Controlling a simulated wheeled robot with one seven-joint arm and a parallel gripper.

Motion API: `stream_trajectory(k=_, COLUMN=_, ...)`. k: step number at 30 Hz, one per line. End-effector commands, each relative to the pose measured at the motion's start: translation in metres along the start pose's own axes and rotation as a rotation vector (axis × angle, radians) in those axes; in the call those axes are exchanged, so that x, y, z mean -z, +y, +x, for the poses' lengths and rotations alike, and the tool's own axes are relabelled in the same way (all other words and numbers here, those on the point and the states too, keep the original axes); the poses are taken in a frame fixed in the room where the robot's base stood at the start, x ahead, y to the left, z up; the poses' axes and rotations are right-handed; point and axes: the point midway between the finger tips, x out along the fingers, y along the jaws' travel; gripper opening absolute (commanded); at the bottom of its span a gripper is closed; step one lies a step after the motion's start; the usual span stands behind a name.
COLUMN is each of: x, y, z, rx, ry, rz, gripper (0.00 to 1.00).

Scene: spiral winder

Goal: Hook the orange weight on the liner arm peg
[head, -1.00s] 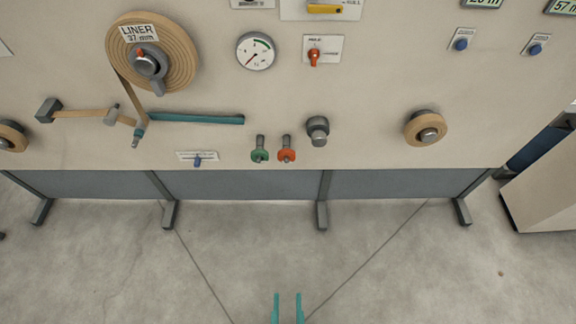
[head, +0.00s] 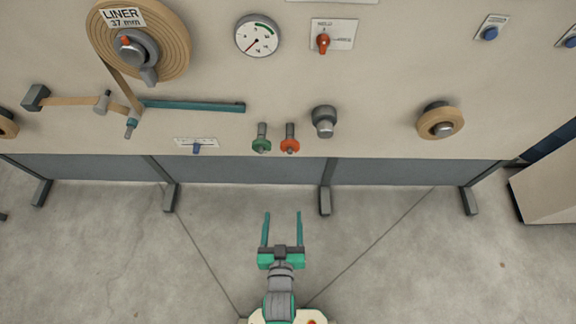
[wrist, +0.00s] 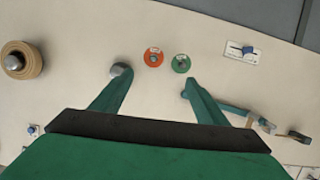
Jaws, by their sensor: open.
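The orange weight (head: 290,146) hangs on a short peg low on the panel, just right of the green weight (head: 261,146). In the wrist view the orange weight (wrist: 153,57) and green weight (wrist: 181,63) show face on, beyond the fingertips. The teal liner arm (head: 195,105) runs level below the liner roll, with a small peg-like end (head: 130,128) at its lower left. My gripper (head: 282,214) is open and empty, in front of and below the weights, apart from them. It also shows open in the wrist view (wrist: 153,80).
A grey knob (head: 324,122) sticks out right of the orange weight. A small blue switch (head: 196,148) lies left of the green one. The liner roll (head: 140,45) is at upper left, a tan roll (head: 440,122) at right. The floor (head: 400,250) before the panel is clear.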

Motion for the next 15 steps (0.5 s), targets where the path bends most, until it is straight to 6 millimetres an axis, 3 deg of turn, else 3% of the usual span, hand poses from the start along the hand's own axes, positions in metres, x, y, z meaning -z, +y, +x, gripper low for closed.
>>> stream_trajectory(k=1, x=0.002, y=0.000, z=0.024, rx=-0.005, ry=0.000, rz=-0.009, gripper=0.68)
stream_trajectory(k=9, x=0.013, y=0.006, z=0.131, rx=-0.034, ry=-0.042, rz=-0.062, gripper=0.68)
stream_trajectory(k=15, x=0.028, y=0.011, z=0.183, rx=-0.054, ry=-0.066, rz=-0.094, gripper=0.68)
